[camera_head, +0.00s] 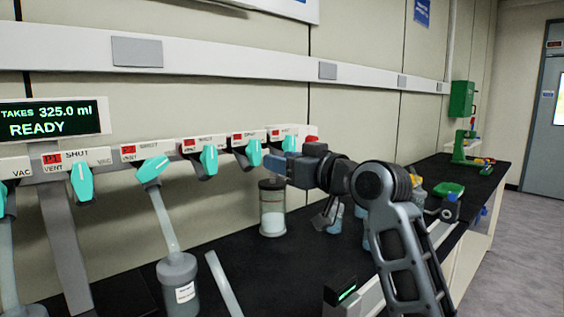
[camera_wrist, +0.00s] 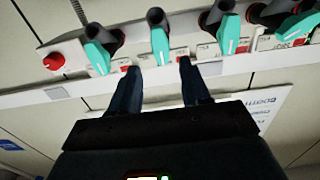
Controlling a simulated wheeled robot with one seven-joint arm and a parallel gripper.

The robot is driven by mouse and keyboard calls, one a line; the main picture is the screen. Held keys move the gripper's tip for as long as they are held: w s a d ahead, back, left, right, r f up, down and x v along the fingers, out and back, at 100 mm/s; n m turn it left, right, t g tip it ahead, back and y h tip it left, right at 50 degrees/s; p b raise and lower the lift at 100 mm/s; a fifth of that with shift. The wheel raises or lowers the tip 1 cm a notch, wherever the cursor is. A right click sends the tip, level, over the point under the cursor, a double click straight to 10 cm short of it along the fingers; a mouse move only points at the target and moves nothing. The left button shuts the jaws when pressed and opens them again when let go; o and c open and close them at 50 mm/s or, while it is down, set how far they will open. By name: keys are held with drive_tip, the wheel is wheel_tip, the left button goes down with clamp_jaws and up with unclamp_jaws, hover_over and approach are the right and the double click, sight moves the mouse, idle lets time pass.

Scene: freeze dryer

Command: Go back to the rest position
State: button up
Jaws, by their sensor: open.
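My gripper (camera_head: 279,165) is held out to the left at the row of teal valve handles on the freeze dryer, near the right end of the row. In the wrist view my gripper (camera_wrist: 158,74) has its two dark fingers spread apart with nothing between them. A teal valve handle (camera_wrist: 160,46) lies just beyond the fingertips there, and I cannot tell if they touch it. A lidded jar (camera_head: 272,210) with pale contents stands below and behind my gripper in the head view. My arm reaches up from the lower right.
A grey capped flask (camera_head: 178,283) hangs below a valve at the left. The display (camera_head: 50,118) reads READY. Small bottles (camera_head: 333,215) stand behind my arm on the black bench (camera_head: 225,255). A green device (camera_head: 466,150) stands at the far end. Open floor (camera_head: 520,240) lies right.

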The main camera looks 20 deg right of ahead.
drive_tip(key=s+a+f+m+h, duration=0.1)
drive_tip(key=s+f+m+h, duration=0.15)
drive_tip(key=s+f, duration=1)
drive_tip(key=s+a+f+m+h, duration=0.25)
drive_tip(key=s+f, duration=0.75)
drive_tip(key=f, duration=0.6)
drive_tip(key=s+f+g, duration=0.1)
drive_tip(key=s+f, duration=0.1)
drive_tip(key=s, duration=0.6)
drive_tip(key=s+f+g, duration=0.1)
drive_tip(key=s+f, duration=0.1)
drive_tip(key=s, duration=0.7)
drive_tip(key=s+r, duration=0.2)
drive_tip(key=s, duration=0.5)
drive_tip(key=s+r+n, duration=0.1)
drive_tip(key=s+r, duration=0.1)
drive_tip(key=s, duration=0.5)
drive_tip(key=shift+s+d+r+h, duration=0.3)
drive_tip(key=shift+s+d+r, duration=0.05)
drive_tip(key=shift+d, duration=0.1)
